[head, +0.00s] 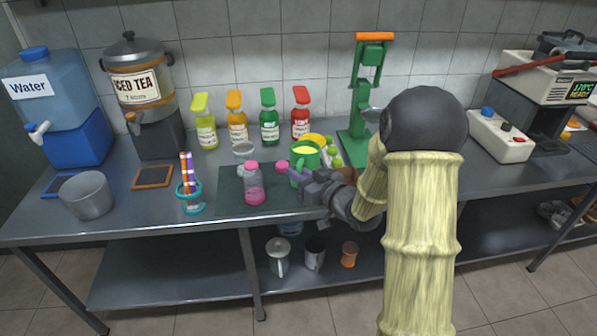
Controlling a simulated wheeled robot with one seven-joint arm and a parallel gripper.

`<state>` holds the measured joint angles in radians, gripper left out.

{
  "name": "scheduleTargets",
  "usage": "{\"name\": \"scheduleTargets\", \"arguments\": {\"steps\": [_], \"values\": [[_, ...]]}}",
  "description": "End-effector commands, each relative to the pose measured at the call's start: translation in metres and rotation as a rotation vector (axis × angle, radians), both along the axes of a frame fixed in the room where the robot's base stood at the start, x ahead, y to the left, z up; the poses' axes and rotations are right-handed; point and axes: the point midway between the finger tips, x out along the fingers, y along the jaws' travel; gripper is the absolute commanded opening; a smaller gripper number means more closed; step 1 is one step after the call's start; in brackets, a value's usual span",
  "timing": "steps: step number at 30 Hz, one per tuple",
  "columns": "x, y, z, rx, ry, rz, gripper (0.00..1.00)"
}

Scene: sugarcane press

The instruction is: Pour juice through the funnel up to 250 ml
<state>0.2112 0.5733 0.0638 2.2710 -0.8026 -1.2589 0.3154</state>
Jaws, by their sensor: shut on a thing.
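A green jug (306,159) with yellow-green juice showing at its open top stands or hangs just right of the dark mat's middle. It looks about upright, and I cannot tell whether it touches the surface. My gripper (302,184) is shut at its near side, apparently on the jug's handle; the fingers partly hide the grip. A clear bottle (254,188) with pink in its lower part stands upright on the mat, left of my gripper. A pink piece (251,166) sits at the bottle's top; I cannot tell whether it is the funnel. No volume marks are readable.
A dark mat (230,199) lies under the bottle. A second small pink piece (282,166) lies behind it. A cup of striped straws (190,198) stands left. Several syrup bottles (269,122) line the back. The green press (358,139) stands behind my arm. Limes (334,157) lie beside the jug.

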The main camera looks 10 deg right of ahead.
Motion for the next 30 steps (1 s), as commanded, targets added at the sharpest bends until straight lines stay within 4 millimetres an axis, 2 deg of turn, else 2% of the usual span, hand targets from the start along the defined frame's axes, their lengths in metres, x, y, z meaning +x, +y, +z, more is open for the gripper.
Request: {"name": "scheduleTargets", "arguments": {"steps": [1,30], "values": [[0.001,0.0,0.006,0.002,0.002,0.0,0.0],[0.01,-0.004,0.034,0.046,0.114,0.0,0.0]]}}
